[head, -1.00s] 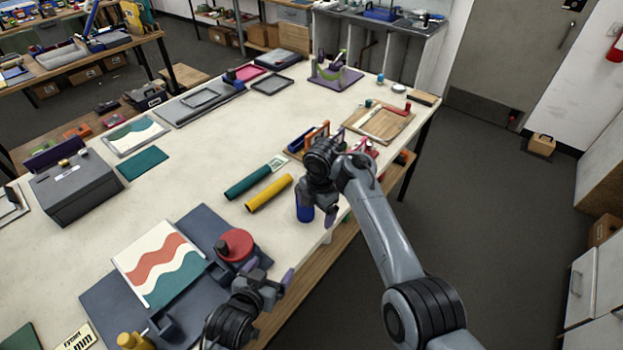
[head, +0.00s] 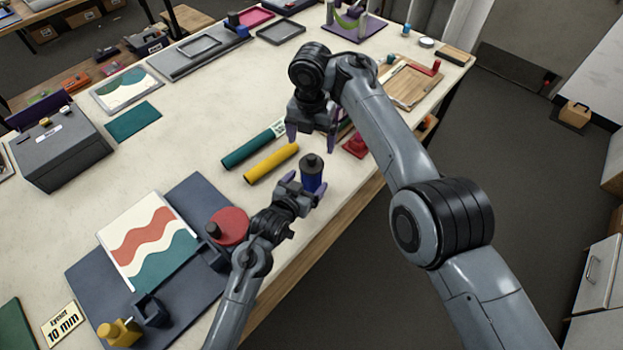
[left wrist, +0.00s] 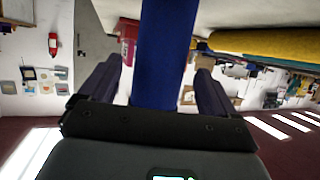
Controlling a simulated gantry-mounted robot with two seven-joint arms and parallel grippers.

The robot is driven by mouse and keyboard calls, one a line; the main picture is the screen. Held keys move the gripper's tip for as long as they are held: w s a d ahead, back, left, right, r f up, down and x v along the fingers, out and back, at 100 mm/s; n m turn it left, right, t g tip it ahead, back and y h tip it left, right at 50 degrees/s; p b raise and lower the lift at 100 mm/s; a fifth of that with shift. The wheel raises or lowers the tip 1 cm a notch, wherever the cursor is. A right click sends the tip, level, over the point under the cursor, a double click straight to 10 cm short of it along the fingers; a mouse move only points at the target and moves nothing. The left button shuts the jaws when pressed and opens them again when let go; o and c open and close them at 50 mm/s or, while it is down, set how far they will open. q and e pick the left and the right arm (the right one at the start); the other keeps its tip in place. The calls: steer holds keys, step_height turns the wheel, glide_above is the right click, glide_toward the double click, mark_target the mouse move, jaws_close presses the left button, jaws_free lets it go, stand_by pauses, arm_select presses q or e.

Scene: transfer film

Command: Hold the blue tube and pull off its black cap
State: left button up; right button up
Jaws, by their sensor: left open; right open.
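The blue tube (head: 312,182) stands upright near the table's front edge, its black cap (head: 312,160) on top. My left gripper (head: 304,187) is open, with one finger on each side of the tube. In the left wrist view the blue tube (left wrist: 160,50) runs between the two open fingers, with gaps visible on both sides. My right gripper (head: 312,138) is open and empty, fingers pointing down, above and behind the cap in the head view. The lower part of the tube is partly hidden by my left gripper.
A yellow roll (head: 271,163) and a green roll (head: 253,144) lie left of the tube. A red round piece (head: 229,226) sits on the dark mat left of my left arm. A red object (head: 355,146) is right of the tube. A wooden board (head: 412,86) lies further back.

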mark_target(307, 182)
arm_select(q)
steer(key=shift+x, duration=2)
